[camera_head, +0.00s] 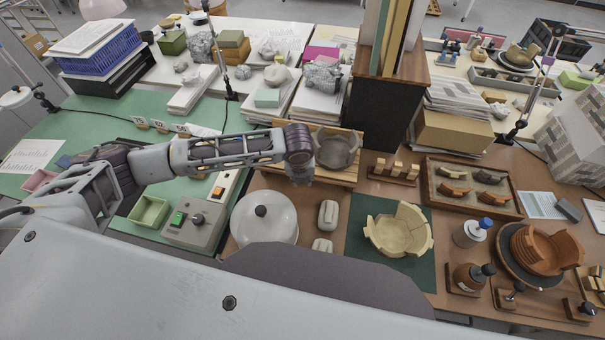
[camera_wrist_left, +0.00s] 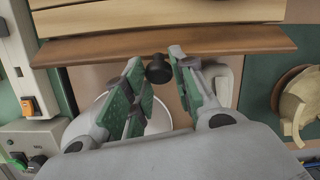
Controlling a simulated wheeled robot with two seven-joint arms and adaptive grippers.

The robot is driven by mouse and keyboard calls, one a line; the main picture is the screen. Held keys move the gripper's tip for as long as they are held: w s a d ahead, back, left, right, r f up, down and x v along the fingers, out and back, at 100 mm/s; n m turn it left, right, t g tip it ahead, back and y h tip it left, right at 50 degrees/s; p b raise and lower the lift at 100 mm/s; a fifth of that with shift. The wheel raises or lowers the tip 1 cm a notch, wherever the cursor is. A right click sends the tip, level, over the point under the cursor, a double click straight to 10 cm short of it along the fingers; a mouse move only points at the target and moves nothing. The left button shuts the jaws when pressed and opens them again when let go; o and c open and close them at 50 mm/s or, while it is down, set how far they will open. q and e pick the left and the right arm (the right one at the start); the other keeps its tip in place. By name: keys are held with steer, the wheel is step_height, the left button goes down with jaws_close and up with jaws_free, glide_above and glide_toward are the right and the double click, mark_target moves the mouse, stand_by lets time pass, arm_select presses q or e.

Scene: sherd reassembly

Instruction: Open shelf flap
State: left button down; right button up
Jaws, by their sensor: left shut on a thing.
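The slatted wooden shelf (camera_head: 345,172) stands in the middle of the head view with a grey bowl (camera_head: 338,147) on it. In the left wrist view its pale slats (camera_wrist_left: 160,17) run across the top, with a brown board (camera_wrist_left: 230,41), which looks like the flap, along their near side. A dark round knob (camera_wrist_left: 158,70) is at the board's lower edge. My left gripper (camera_head: 301,178) is at the shelf's front left. In the left wrist view its green-padded fingers (camera_wrist_left: 156,66) are on both sides of the knob, shut on it. The right gripper is not in view.
A white dome lid (camera_head: 264,228) with a dark knob lies below the gripper. A control box (camera_head: 194,224) stands to its left. White blocks (camera_head: 327,214) and a cream bowl (camera_head: 398,232) on a green mat lie to the right. A dark cabinet (camera_head: 383,115) rises behind right.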

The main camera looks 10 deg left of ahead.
arm_select(q)
steer(key=c, duration=1.3)
jaws_free()
steer(key=shift+s+a+f, duration=0.1)
steer(key=shift+s+f, duration=0.15)
steer(key=shift+s, duration=0.05)
steer(key=shift+o, duration=0.6)
steer(key=shift+w+r, duration=0.15)
steer(key=shift+r, duration=0.05)
steer(key=v, duration=1.2)
